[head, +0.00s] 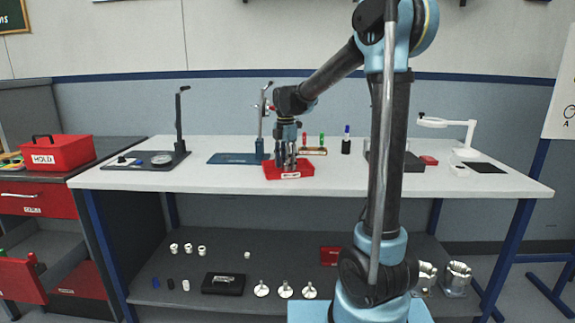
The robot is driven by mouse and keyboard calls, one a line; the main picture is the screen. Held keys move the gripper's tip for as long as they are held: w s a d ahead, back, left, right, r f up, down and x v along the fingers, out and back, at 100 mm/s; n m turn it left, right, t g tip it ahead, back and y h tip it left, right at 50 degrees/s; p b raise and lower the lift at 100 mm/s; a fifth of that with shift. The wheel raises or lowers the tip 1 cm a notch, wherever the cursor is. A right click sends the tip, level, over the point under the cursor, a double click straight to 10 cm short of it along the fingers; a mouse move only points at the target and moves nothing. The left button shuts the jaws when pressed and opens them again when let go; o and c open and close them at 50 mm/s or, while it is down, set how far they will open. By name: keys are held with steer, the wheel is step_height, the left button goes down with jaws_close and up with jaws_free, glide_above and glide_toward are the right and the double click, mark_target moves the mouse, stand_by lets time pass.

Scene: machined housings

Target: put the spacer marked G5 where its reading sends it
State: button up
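My gripper (286,161) points down over a small red tray (300,174) with a white label on its front, at the middle of the white bench. The fingers reach to or just above the tray. At this size I cannot tell whether they are open or shut, or whether they hold anything. No G5 marking can be read, so I cannot pick out that spacer. A red box (72,150) labelled HOLD, with a black handle, stands on the left cabinet. A gauge stand (178,154) with a round dial on its base stands at the bench's left.
A blue-based stand (232,158) is left of the gripper. A black cup (346,147), a red block (429,160) and a white lamp (445,122) are to the right. An open red drawer (22,280) juts out lower left. The shelf holds several white rings, a black case (223,284) and metal housings (456,278).

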steer(key=shift+r, duration=0.1)
step_height(320, 180, up, 12)
steer(key=s+d+f+m, duration=0.2)
steer(key=s+d+m, duration=0.1)
steer(key=s+d, duration=0.1)
steer(key=s+d+f+m, duration=0.2)
steer(key=s+d+m, duration=0.2)
steer(key=s, duration=0.2)
steer(key=s+d+f+m+t, duration=0.1)
steer(key=s+d+f+m, duration=0.1)
steer(key=s+d+m, duration=0.2)
steer(key=shift+s+d+f, duration=0.3)
steer(key=shift+s+d, duration=0.15)
steer(key=s+d+f+m, duration=0.4)
steer(key=s+f+m, duration=0.3)
steer(key=s+f, duration=0.1)
steer(key=s+d+f+m+t, duration=0.1)
steer(key=s+d+f+m, duration=0.3)
steer(key=s+f+m, duration=0.3)
step_height(320, 180, down, 3)
steer(key=shift+s+d, duration=0.3)
steer(key=shift+s, duration=0.85)
